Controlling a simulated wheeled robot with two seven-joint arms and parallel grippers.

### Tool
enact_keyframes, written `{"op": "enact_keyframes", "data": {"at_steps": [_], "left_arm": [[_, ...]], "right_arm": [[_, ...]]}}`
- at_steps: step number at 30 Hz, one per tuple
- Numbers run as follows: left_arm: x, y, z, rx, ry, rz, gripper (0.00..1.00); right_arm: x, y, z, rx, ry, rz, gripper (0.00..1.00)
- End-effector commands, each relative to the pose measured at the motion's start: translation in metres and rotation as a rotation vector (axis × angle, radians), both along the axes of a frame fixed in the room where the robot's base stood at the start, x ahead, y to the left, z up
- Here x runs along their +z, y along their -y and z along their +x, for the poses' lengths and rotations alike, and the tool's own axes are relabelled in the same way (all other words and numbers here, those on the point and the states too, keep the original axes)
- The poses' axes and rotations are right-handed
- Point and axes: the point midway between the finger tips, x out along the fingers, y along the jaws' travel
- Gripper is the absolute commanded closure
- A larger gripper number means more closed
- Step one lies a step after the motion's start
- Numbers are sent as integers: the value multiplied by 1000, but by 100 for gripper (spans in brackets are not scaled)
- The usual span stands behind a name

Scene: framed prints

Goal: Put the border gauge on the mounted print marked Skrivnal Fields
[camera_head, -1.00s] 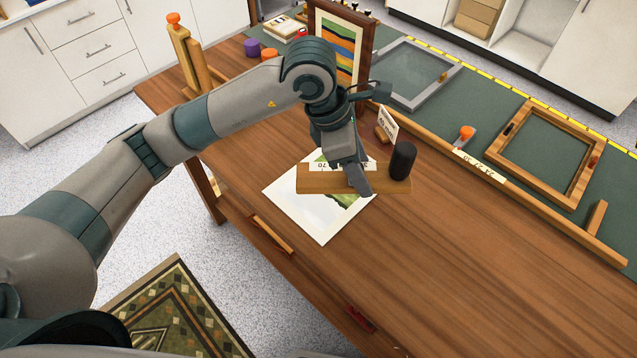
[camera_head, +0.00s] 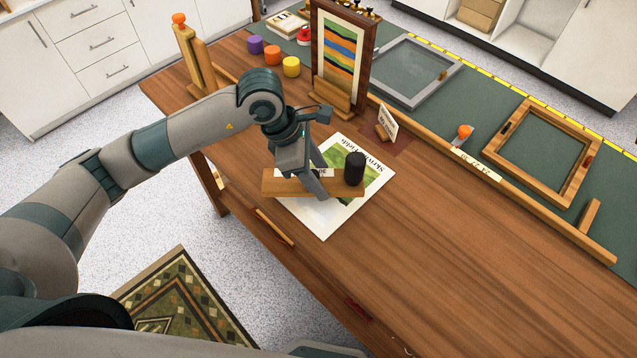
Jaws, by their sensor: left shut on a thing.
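The border gauge is a wooden bar (camera_head: 345,190) with a white scale label and a black cylindrical knob (camera_head: 354,168) at its right end. My left gripper (camera_head: 316,188) is shut on the bar near its middle. The mounted print (camera_head: 322,226) lies flat on the wooden table, a white sheet with a green landscape. Its lettering, partly readable as "Skriv… Fields", shows beyond the knob. The gauge overlaps the print in this view, its left end reaching past the sheet's edge. I cannot tell whether it touches the print. My right gripper is not in view.
A small sign (camera_head: 387,122) stands on a wooden block behind the print. A framed striped picture (camera_head: 343,55) stands at the back, with purple, orange and yellow pots (camera_head: 291,67) to its left. A wooden rail (camera_head: 540,216) borders the green mat. The table's right front is clear.

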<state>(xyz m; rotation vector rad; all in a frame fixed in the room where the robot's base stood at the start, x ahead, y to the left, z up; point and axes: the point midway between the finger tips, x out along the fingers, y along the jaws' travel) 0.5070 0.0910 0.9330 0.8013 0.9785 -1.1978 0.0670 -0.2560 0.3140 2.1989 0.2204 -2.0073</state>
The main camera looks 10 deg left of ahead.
Motion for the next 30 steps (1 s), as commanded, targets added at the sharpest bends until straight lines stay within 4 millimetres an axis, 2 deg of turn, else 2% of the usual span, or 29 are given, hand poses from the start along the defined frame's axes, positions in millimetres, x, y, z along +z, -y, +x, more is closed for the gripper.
{"op": "enact_keyframes", "data": {"at_steps": [12,24,25,27,30], "left_arm": [[-37,0,0,1,-1,0,84],[-42,0,0,0,0,-1,84],[-41,0,0,0,-1,1,42],[-41,0,0,0,-1,1,31],[-41,0,0,0,-1,1,31]], "right_arm": [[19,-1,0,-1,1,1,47],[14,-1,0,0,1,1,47],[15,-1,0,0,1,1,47],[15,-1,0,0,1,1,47],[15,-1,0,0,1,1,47]]}}
